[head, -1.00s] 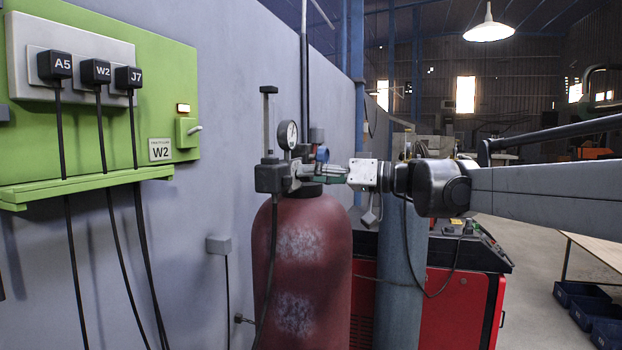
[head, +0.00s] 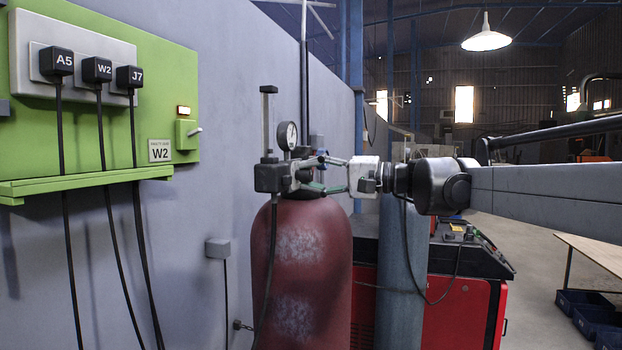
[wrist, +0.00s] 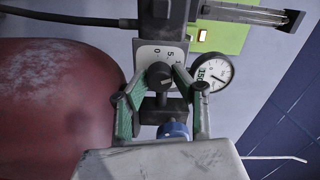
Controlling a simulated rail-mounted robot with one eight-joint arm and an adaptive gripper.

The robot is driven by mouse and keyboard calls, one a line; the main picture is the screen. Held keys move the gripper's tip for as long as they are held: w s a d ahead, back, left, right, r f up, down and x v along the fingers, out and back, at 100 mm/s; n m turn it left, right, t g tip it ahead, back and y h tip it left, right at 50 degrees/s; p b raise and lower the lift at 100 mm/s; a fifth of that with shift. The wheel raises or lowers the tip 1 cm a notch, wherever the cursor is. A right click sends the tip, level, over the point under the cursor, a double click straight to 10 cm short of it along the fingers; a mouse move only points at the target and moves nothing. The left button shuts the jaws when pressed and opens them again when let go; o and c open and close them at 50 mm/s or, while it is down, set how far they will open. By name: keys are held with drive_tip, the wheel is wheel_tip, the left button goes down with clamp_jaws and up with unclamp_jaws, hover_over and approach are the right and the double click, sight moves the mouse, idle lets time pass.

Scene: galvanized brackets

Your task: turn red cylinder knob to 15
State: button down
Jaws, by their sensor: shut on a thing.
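The red cylinder (head: 300,265) stands by the wall, with a valve block (head: 272,177) and a round gauge (head: 287,135) on top. My gripper (head: 318,177) reaches the valve from the right. In the wrist view the cylinder (wrist: 55,105) fills the left side. The dark round knob (wrist: 160,76) sits in front of a white scale plate (wrist: 158,50) with 0, 5 and a partly covered number starting with 1. The green-padded fingers of my gripper (wrist: 161,80) are shut on the knob from both sides. The knob's exact setting cannot be read.
A blue cap (wrist: 172,130) lies close to my gripper's palm. A grey-blue cylinder (head: 400,270) and a red machine (head: 462,300) stand right of the red cylinder. The green panel (head: 170,90) with labelled plugs is on the wall at left.

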drive_tip(key=m, duration=0.4)
drive_tip(key=shift+f+m+b, duration=0.1)
drive_tip(key=shift+m+b, duration=0.2)
drive_tip(key=shift+m, duration=1.8)
drive_tip(key=c, duration=1.4)
unclamp_jaws()
drive_tip(key=shift+c, duration=0.2)
drive_tip(key=shift+d, duration=0.1)
drive_tip(key=v, duration=1.2)
